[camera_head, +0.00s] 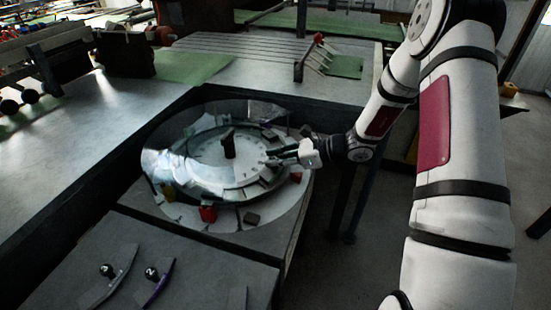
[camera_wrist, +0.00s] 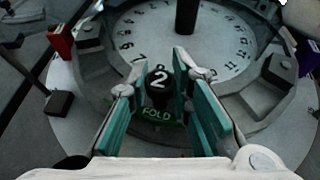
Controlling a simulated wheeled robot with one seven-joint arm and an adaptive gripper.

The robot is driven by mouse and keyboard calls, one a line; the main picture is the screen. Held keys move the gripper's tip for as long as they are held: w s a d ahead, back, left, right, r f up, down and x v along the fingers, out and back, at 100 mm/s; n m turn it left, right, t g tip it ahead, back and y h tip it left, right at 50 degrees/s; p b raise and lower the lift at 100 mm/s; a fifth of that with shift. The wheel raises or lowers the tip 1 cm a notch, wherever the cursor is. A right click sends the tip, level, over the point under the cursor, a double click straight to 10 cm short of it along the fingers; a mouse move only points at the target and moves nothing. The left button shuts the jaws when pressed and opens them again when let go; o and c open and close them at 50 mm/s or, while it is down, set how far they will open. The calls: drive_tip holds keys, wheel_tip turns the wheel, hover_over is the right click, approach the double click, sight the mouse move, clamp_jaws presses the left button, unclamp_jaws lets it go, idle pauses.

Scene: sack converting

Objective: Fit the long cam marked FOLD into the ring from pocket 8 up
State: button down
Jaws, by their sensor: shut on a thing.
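The cam marked FOLD shows in the wrist view as a green label (camera_wrist: 157,114) below a black knob (camera_wrist: 158,90) with a white 2. My gripper (camera_wrist: 165,98), with teal fingers, is shut around that knob. In the head view my gripper (camera_head: 272,161) reaches in from the right over the near right side of the ring (camera_head: 181,176). The numbered dial (camera_wrist: 205,50) lies inside the ring, beyond the held cam. My fingers hide the cam's ends and underside. I cannot tell whether it sits in the ring or just above it.
A clear curved guard (camera_head: 160,160) stands around the ring. A dark post (camera_head: 229,143) rises from the dial's middle. A red piece (camera_head: 208,214) and a dark block (camera_head: 251,218) are at the near rim. A grey cam (camera_head: 112,280) and a purple cam (camera_head: 158,283) lie on the front table.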

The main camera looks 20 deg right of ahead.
drive_tip(key=shift+f, duration=0.4)
drive_tip(key=c, duration=1.4)
unclamp_jaws()
drive_tip(key=shift+o, duration=0.2)
drive_tip(key=v, duration=1.2)
wheel_tip(320, 180, up, 7)
drive_tip(key=p, duration=0.3)
drive_tip(key=shift+w, duration=0.1)
